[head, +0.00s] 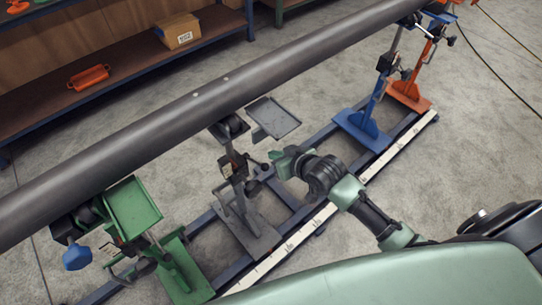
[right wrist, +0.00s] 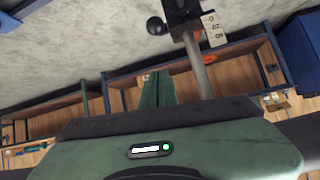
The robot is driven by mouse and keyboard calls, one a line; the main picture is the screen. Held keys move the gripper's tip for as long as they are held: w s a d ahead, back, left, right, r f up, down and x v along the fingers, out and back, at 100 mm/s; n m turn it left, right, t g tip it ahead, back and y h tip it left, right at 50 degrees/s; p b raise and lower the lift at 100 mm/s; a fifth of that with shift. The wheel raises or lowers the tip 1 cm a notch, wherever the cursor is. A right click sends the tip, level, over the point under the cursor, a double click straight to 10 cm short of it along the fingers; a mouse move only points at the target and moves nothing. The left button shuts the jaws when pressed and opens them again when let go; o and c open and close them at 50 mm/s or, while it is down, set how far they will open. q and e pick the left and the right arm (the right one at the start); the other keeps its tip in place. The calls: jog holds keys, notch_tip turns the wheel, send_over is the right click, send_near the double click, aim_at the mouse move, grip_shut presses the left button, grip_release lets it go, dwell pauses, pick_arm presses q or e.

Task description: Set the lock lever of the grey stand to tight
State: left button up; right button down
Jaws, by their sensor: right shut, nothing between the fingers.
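The grey stand (head: 237,190) is under the long dark pipe, between the green stand and the blue stand. A small lever with a dark knob (head: 264,167) sticks out from its post toward my right gripper. My right gripper (head: 277,160) is just to the right of the knob, shut and empty. In the right wrist view, its green fingers (right wrist: 157,90) are together, and the stand's post (right wrist: 200,70) rises beside them to a black clamp block with a round black knob (right wrist: 156,26). The fingers look apart from the knob. My left gripper is out of view.
The dark pipe (head: 200,108) runs diagonally above the stands. A green stand (head: 178,265) is at lower left; a blue stand (head: 365,125) and an orange stand (head: 410,90) are at upper right. A marked white rail (head: 310,225) lies in front. Shelves hold a cardboard box (head: 178,30).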

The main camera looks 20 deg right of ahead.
jog(key=shift+a+r, duration=0.15)
jog(key=shift+r, duration=0.15)
jog(key=shift+w+f, duration=0.1)
jog(key=shift+w, duration=0.05)
send_over(255, 162)
jog(key=d, duration=0.2)
notch_tip(255, 162, down, 6)
jog(key=s, duration=0.1)
jog(key=s+f, duration=0.1)
jog(key=s, duration=0.1)
jog(key=shift+f, duration=0.15)
jog(key=shift+s+d+f+p, duration=0.15)
jog(key=shift+s+f+p, duration=0.2)
jog(key=shift+s, duration=0.25)
